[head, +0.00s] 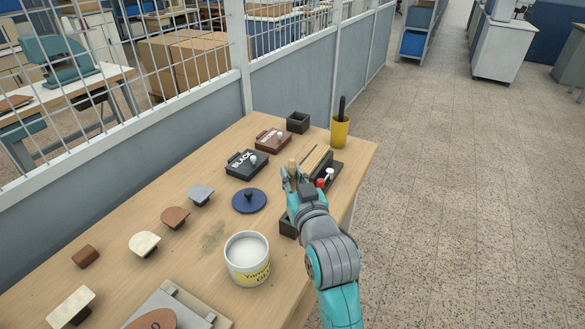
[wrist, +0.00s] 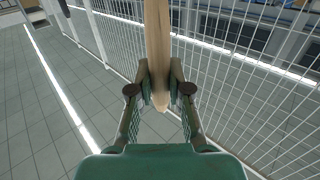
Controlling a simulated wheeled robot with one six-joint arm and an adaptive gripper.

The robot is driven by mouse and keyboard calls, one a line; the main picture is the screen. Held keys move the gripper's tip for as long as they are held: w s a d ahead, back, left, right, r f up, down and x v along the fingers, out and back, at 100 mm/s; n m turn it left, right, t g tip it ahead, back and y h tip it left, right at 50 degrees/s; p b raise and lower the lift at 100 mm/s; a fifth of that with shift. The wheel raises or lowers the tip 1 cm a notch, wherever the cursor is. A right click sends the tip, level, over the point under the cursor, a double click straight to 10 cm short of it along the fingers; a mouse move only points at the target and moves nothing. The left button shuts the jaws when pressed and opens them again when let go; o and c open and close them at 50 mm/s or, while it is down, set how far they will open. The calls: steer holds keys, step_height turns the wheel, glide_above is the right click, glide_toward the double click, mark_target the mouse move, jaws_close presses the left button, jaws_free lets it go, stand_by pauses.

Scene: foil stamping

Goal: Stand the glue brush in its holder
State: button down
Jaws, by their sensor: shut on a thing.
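My gripper (head: 292,178) is shut on a light wooden handle, which I take to be the glue brush (head: 292,167), above the right side of the table. In the wrist view the brush handle (wrist: 157,45) runs up between both fingertips, with its rounded end just below them. The bristles cannot be made out. I cannot tell for sure which container is the brush holder. A dark, open square box (head: 298,123) stands at the table's back. Another dark box (head: 288,226) sits partly hidden beside my arm. A yellow cup (head: 340,133) at the far right corner holds a black-handled thing.
A glue tub (head: 248,260) stands front centre. A dark tray (head: 331,177) with wooden pieces and a red-topped item is right beside my gripper. A blue round lid (head: 249,201), a black box (head: 247,164) and a brown box (head: 272,140) lie left. A mesh fence borders the table.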

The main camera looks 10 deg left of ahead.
steer(key=shift+f, duration=3.15)
steer(key=c, duration=1)
jaws_free()
steer(key=shift+s, duration=0.1)
steer(key=v, duration=1.2)
steer(key=shift+d, duration=0.1)
